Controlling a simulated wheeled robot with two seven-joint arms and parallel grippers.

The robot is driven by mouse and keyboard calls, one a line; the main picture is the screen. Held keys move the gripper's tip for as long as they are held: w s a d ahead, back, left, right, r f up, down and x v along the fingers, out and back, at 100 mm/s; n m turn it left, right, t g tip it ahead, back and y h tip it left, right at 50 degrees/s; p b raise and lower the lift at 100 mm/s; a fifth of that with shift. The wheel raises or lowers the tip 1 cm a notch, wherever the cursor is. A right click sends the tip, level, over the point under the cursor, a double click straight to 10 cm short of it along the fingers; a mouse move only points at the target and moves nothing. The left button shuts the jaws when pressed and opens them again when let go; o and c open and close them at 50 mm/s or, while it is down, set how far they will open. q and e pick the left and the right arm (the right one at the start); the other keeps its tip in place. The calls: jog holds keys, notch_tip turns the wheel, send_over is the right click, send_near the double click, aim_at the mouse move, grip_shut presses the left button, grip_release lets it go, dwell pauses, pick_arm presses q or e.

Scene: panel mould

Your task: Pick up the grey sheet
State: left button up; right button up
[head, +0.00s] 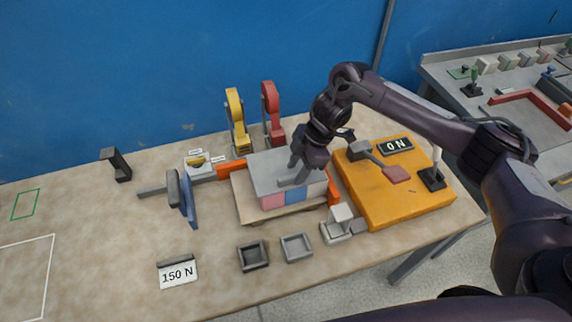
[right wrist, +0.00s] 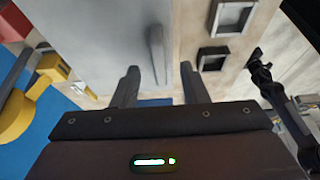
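A flat grey slab (head: 268,168) with a raised grey bar (head: 293,182) lies on top of a pink and blue block (head: 285,198) at the table's middle. The slab (right wrist: 105,35) and its bar (right wrist: 157,50) also show in the right wrist view.
An orange box (head: 405,205) with an ON sign (head: 396,145) stands right of the block. Yellow (head: 237,120) and red (head: 272,115) upright clamps stand behind it. Small grey trays (head: 253,256) and a 150 N card (head: 178,273) lie in front. The table's left is mostly clear.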

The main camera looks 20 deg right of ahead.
jog(key=shift+x, duration=1.15)
grip_shut()
jog(key=shift+r, duration=0.1)
jog(key=shift+w+r, duration=0.1)
